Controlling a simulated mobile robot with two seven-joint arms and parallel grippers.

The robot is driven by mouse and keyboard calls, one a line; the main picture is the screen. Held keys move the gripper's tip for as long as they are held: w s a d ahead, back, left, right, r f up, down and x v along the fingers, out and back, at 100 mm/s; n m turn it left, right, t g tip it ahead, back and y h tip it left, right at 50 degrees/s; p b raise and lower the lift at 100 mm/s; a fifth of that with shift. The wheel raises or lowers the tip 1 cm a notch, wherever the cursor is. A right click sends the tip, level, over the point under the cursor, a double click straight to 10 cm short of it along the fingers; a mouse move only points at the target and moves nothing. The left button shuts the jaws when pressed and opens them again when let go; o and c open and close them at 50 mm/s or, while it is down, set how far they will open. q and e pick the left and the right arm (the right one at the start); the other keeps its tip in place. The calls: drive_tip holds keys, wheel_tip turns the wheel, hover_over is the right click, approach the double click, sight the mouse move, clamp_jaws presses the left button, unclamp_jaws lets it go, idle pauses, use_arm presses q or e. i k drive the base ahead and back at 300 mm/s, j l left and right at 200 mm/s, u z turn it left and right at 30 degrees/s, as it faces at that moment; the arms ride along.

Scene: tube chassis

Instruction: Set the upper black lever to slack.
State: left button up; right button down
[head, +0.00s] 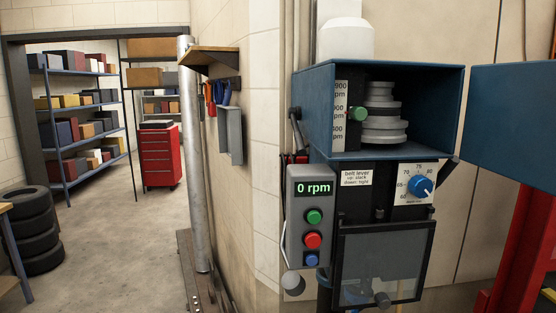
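A blue drill-press head housing (310,95) stands open at the right and shows a grey stepped pulley (383,123) inside. A black lever (296,128) is on the housing's left outer side. Its rounded end is at the top and its arm slants down and slightly right; I cannot tell which end is the pivot. A white label (356,176) below the housing reads "belt lever, up: slack, down: tight". Another dark bar (446,172) slants at the lower right of the housing. Neither of my grippers is in view.
A grey control box (299,240) reads 0 rpm, with green, red and blue buttons. A blue dial (421,187) and a clear guard (382,262) sit beside it. The blue cover (515,112) juts out at right. A metal pipe (193,160) stands left; open floor lies beyond.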

sight(292, 111)
drive_tip(key=j+z, duration=0.1)
drive_tip(key=j, duration=0.45)
drive_tip(key=k+j, duration=0.15)
drive_tip(key=j, duration=0.35)
drive_tip(key=i+j+z, duration=0.1)
drive_tip(key=j, duration=0.25)
drive_tip(key=i+j+z, duration=0.1)
drive_tip(key=j, duration=0.25)
drive_tip(key=i+j+z, duration=0.1)
drive_tip(key=j, duration=0.25)
drive_tip(key=i+j+z, duration=0.25)
drive_tip(key=i+j, duration=0.7)
drive_tip(key=i, duration=0.2)
drive_tip(key=i+j, duration=0.1)
drive_tip(key=i, duration=0.2)
drive_tip(key=l+z, duration=0.05)
